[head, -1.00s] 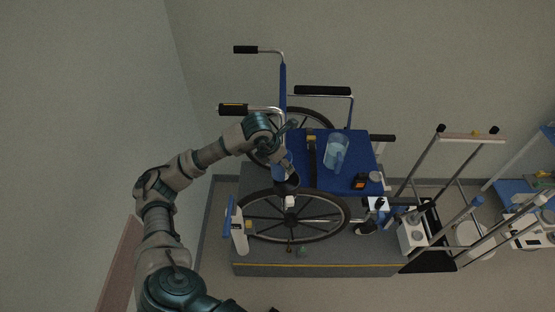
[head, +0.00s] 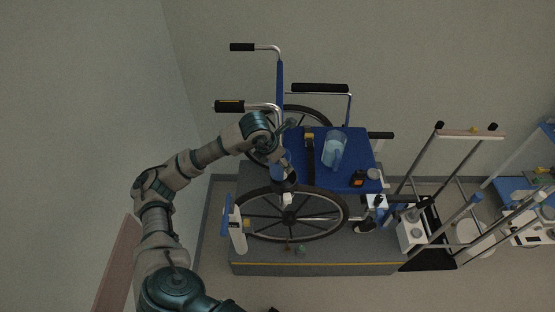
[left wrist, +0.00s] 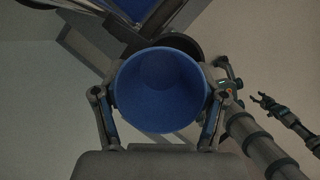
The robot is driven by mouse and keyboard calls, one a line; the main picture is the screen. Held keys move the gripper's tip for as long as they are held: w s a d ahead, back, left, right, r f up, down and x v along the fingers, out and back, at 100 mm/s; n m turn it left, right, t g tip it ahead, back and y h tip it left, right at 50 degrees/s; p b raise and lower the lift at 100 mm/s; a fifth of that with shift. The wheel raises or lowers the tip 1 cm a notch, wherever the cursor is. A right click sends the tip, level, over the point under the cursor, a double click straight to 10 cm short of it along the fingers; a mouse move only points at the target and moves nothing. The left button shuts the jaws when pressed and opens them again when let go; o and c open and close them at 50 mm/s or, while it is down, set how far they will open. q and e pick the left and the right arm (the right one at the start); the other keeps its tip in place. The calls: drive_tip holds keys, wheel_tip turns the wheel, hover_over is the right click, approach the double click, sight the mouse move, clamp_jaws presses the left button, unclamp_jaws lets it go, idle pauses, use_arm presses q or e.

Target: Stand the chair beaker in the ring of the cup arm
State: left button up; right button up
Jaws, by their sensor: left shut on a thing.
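The blue beaker (left wrist: 160,88) is between the fingers of my left gripper (left wrist: 158,105), which is shut on it. In the left wrist view I look into its open mouth. In the head view the beaker (head: 281,163) is below my left gripper (head: 284,150), at the near side of the wheelchair. The dark ring of the cup arm (head: 284,186) is just below it, above the near wheel. In the left wrist view part of the ring (left wrist: 187,42) shows behind the beaker; I cannot tell whether the base is inside it. My right gripper (left wrist: 264,101) is small in the left wrist view.
A clear blue jug (head: 334,148) stands on the wheelchair seat (head: 313,176). A black and orange object (head: 358,179) and a small pale round thing (head: 374,174) are near the front edge. The spoked wheel (head: 290,215) is close below. A metal frame (head: 455,185) stands right.

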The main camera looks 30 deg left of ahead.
use_arm(q)
drive_tip(key=shift+s+d+f+b, duration=0.1)
drive_tip(key=shift+d+f+b, duration=0.5)
drive_tip(key=shift+d+f, duration=0.15)
drive_tip(key=c, duration=0.5)
drive_tip(key=shift+s+f, duration=0.1)
drive_tip(key=shift+f, duration=0.15)
drive_tip(key=shift+s+f+b, duration=0.1)
drive_tip(key=shift+f+b, duration=0.15)
drive_tip(key=shift+b, duration=0.1)
drive_tip(key=shift+w+a+f+b, duration=0.2)
drive_tip(key=shift+a+f+b, duration=0.25)
drive_tip(key=shift+f, duration=0.2)
drive_tip(key=shift+c, duration=0.3)
drive_tip(key=shift+a+f, duration=0.1)
drive_tip(key=shift+a, duration=0.05)
drive_tip(key=shift+w+d+r, duration=0.1)
drive_tip(key=shift+d+r, duration=0.15)
use_arm(e)
drive_tip(key=f, duration=0.1)
drive_tip(key=d+f, duration=0.1)
drive_tip(key=f, duration=0.1)
drive_tip(key=shift+s+d+f, duration=0.2)
drive_tip(key=shift+d, duration=0.2)
use_arm(q)
drive_tip(key=shift+d+f, duration=0.1)
drive_tip(key=shift+d, duration=0.05)
use_arm(e)
drive_tip(key=shift+r, duration=0.15)
